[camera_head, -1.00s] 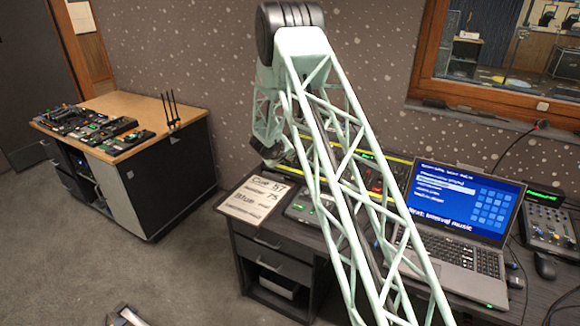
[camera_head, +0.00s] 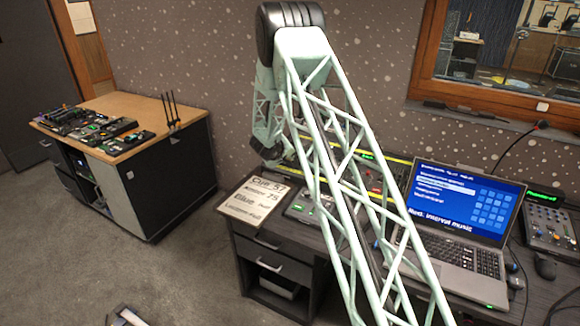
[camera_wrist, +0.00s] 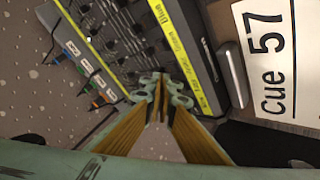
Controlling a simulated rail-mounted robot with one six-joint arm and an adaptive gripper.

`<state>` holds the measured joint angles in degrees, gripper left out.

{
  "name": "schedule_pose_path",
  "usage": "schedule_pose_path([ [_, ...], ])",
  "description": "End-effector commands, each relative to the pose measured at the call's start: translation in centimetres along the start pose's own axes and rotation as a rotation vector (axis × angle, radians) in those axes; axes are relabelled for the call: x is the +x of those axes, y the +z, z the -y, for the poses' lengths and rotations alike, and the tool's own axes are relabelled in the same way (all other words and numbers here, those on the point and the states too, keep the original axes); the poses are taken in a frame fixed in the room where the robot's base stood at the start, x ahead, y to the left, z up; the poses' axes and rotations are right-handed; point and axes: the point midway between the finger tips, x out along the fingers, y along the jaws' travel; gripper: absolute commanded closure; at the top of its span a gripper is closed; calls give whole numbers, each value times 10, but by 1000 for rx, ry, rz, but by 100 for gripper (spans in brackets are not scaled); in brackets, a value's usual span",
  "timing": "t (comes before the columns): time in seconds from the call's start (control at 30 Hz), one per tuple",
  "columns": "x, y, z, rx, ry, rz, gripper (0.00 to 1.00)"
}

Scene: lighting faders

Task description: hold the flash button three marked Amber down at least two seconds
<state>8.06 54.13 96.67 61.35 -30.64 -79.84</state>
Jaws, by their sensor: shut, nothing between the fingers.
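The lighting desk (camera_wrist: 115,30) fills the upper middle of the wrist view, with rows of dark faders and a yellow label strip (camera_wrist: 180,50). "Blue" is readable on the strip; smaller words follow it towards the fingertips, too small to read surely. I cannot pick out the Amber flash button; the fingers hide part of the desk's near edge. In the head view, the desk (camera_head: 374,176) shows partly behind my arm, and the fingertips cannot be made out.
A white "Cue 57" card (camera_wrist: 268,60) lies right of the desk in the wrist view; it also shows in the head view (camera_head: 256,199). A laptop (camera_head: 460,215) and small mixer (camera_head: 548,222) stand to the right. Labelled cables (camera_wrist: 90,68) lie left of the desk.

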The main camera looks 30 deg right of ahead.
Motion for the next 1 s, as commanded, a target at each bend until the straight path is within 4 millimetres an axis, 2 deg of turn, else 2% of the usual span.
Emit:
schedule_pose_path([
  [1.0, 6, 4, 4, 0, 0, 0, 100],
])
